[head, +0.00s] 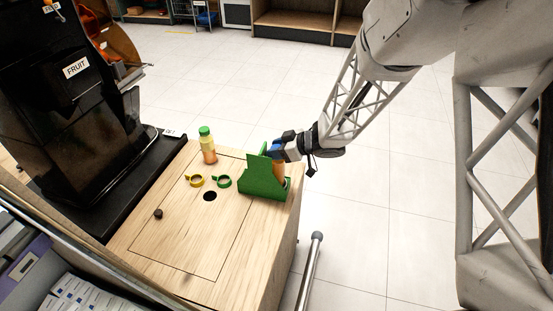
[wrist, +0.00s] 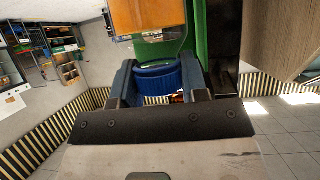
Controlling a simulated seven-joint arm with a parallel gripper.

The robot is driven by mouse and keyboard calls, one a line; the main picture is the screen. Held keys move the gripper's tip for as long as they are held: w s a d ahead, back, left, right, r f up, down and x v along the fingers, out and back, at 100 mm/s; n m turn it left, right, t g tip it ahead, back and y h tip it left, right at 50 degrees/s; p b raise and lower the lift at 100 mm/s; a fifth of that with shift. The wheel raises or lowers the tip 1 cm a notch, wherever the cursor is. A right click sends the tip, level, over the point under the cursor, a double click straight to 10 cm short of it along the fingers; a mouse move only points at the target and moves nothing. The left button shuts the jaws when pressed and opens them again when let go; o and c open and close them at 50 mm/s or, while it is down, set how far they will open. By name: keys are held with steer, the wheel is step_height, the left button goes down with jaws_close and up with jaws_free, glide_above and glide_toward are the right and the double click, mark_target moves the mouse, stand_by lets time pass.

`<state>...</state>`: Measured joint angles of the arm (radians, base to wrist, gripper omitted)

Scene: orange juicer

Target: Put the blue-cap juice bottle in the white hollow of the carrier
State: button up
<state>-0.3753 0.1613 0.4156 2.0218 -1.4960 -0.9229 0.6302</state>
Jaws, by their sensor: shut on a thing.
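The green carrier (head: 258,184) stands at the right edge of the wooden counter. My gripper (head: 277,152) is at its upper right side, shut on the blue-cap juice bottle (head: 279,171), whose orange body shows partly behind the carrier's green side. In the wrist view, the blue cap (wrist: 157,82) sits between the two fingers of my gripper (wrist: 160,88), with the green carrier (wrist: 203,30) just beyond. The carrier's hollows are mostly hidden, so I cannot tell their colours or whether the bottle rests in one.
A green-cap juice bottle (head: 208,147) stands on the counter (head: 180,235). A small dark knob (head: 158,214) is further left. The black juicer (head: 75,110) stands at left.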

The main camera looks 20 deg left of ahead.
steer(key=shift+f, duration=2.25)
steer(key=o, duration=1)
steer(key=shift+v, duration=6.1)
